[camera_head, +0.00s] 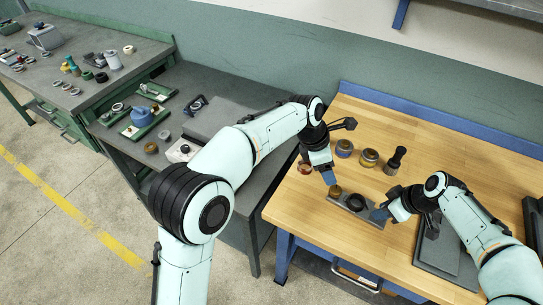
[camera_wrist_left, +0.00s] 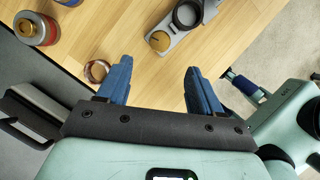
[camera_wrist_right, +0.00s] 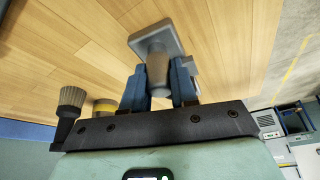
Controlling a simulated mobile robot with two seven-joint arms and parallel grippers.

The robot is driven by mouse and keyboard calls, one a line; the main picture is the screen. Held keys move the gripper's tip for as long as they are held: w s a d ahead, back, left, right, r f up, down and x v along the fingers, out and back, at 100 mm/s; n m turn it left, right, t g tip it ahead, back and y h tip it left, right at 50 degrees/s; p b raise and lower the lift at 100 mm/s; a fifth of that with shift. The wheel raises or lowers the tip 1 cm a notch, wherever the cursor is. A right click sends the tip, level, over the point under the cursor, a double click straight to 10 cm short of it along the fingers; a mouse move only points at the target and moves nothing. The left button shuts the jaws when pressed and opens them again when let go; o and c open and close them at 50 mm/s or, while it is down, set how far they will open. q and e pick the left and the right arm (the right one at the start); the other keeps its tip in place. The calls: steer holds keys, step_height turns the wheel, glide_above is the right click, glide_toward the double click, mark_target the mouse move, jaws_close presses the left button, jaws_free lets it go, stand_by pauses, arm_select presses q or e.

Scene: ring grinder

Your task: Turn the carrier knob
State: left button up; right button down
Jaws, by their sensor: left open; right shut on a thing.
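The grey carrier (camera_head: 371,217) lies on the wooden table, with a brass-brown knob (camera_head: 335,191) at its left end and a dark ring (camera_head: 356,202) beside it. In the left wrist view the knob (camera_wrist_left: 159,41) lies ahead of my left gripper (camera_wrist_left: 160,86), whose blue fingers are wide apart and empty. In the head view the left gripper (camera_head: 328,177) is close to the knob. My right gripper (camera_wrist_right: 160,84) is shut on a grey-brown cylindrical handle (camera_wrist_right: 157,72), in front of a grey block (camera_wrist_right: 150,40) that looks like the carrier's end. The fingers hide part of the handle.
Jars (camera_head: 344,148) (camera_head: 369,158) and a dark brush (camera_head: 395,160) stand behind the carrier. A copper ring (camera_wrist_left: 97,70) lies near the left gripper. A dark grey plate (camera_head: 436,250) lies front right.

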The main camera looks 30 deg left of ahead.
arm_select(q)
steer(key=s+a+f+m, duration=0.1)
steer(key=a+f, duration=0.2)
steer(key=a, duration=0.6)
steer(key=s+a+f+m+t+y, duration=0.1)
steer(key=a+f+m, duration=0.1)
steer(key=a, duration=0.7)
steer(key=s+a+f+m+t+y, duration=0.1)
steer(key=a+f, duration=0.3)
steer(key=a, duration=0.5)
steer(key=shift+m, duration=0.5)
steer(key=shift+d, duration=0.15)
steer(key=w+d+r+n+g+h, duration=0.1)
steer(key=w+d+r, duration=0.15)
steer(key=d, duration=0.45)
steer(key=w+d+r+n, duration=0.1)
steer(key=d+r, duration=0.2)
steer(key=d, duration=0.5)
steer(key=n+g, duration=0.1)
steer(key=n, duration=0.1)
glide_toward(336, 189)
steer(key=shift+h, duration=0.4)
steer(key=x, duration=0.8)
steer(key=shift+a+f, duration=0.2)
steer(key=shift+f, duration=0.15)
